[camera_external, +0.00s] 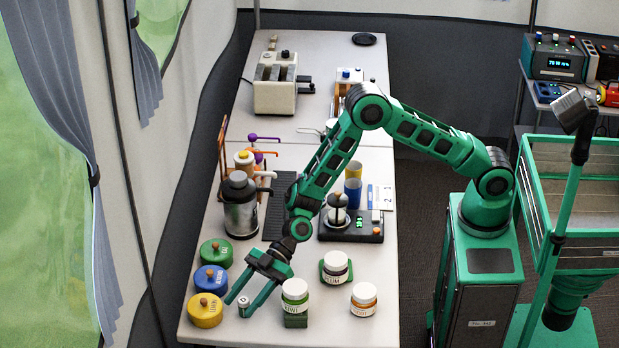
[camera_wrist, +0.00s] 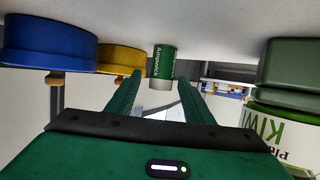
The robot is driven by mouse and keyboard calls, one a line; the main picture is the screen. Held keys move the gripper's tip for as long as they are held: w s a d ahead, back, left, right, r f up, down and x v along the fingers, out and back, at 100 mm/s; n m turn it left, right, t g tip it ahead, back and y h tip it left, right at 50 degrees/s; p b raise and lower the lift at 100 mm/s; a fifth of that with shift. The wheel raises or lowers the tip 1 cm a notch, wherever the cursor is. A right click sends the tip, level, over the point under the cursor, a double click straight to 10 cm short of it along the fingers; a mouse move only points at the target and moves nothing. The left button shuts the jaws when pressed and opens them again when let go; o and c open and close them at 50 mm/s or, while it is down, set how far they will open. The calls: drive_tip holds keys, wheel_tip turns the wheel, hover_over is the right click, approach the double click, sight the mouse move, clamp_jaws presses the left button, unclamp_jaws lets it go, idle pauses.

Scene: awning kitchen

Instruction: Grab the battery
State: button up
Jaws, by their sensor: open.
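The battery (camera_external: 244,304) is a small green and grey cylinder standing upright near the front left of the white table. In the wrist view, which is upside down, the battery (camera_wrist: 161,64) has white lettering and a pale grey end. My gripper (camera_external: 238,308) is low over the table with its two green fingers spread. In the wrist view my gripper (camera_wrist: 161,80) has one fingertip on each side of the battery, with a visible gap on both sides. I cannot tell exactly how far the battery is between the fingertips. Nothing is held.
A yellow round container (camera_external: 205,311), a blue one (camera_external: 210,280) and a green one (camera_external: 216,253) stand left of my gripper. A kiwi jar (camera_external: 295,293) on a green block stands close to the right. A plum jar (camera_external: 336,268) and an orange-labelled jar (camera_external: 364,300) are farther right.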

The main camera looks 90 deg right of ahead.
clamp_jaws()
drive_tip(key=shift+r, duration=0.1)
